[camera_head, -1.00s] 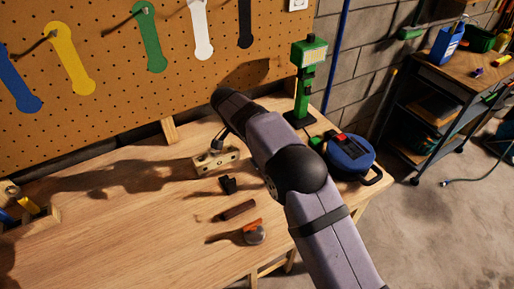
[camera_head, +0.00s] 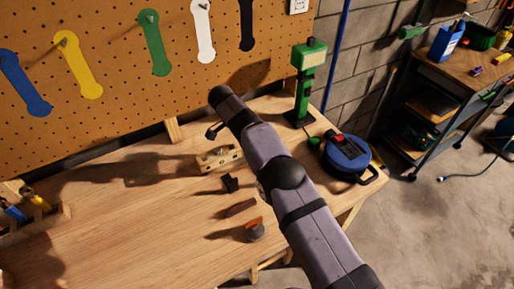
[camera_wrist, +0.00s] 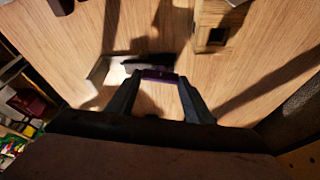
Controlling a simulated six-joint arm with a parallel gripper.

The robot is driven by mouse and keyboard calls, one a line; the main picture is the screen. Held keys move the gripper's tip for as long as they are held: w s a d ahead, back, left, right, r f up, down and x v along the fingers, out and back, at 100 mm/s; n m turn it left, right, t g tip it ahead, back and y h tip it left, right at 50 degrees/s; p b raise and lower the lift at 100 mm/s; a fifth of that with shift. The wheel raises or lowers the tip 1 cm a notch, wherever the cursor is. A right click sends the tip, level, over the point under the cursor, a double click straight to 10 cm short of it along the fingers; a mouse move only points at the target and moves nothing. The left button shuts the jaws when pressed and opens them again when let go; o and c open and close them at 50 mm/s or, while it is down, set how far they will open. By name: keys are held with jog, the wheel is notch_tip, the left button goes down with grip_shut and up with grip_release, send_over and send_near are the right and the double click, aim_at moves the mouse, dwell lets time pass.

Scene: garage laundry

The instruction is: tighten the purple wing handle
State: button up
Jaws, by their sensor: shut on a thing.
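In the wrist view, the purple wing handle (camera_wrist: 157,75) shows as a short dark purple bar spanning the gap between my two fingertips. My gripper (camera_wrist: 158,84) is shut on it, one finger at each end. A dark part lies just beyond the bar, and what the handle is mounted on is mostly hidden. In the head view, my gripper (camera_head: 213,131) shows small and dark beyond my forearm, above the bench near the pegboard. The handle cannot be made out there.
A wooden block with holes (camera_head: 219,158) lies near my gripper; its square hole shows in the wrist view (camera_wrist: 217,37). A black clamp-like piece (camera_head: 230,183), a brown bar (camera_head: 239,207) and an orange-topped knob (camera_head: 254,231) lie nearer. A green stand (camera_head: 303,85) and blue round case (camera_head: 347,157) stand right.

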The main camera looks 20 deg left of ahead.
jog(key=shift+w+r, duration=0.25)
jog(key=shift+r, duration=0.15)
jog(key=o, duration=1.1)
jog(key=shift+c, duration=0.2)
jog(key=shift+s, duration=0.2)
jog(key=shift+f, duration=0.15)
jog(key=p+v, duration=0.2)
jog(key=v, duration=0.5)
jog(key=shift+p, duration=0.35)
jog(key=shift+s, duration=0.1)
jog(key=shift+c, duration=0.3)
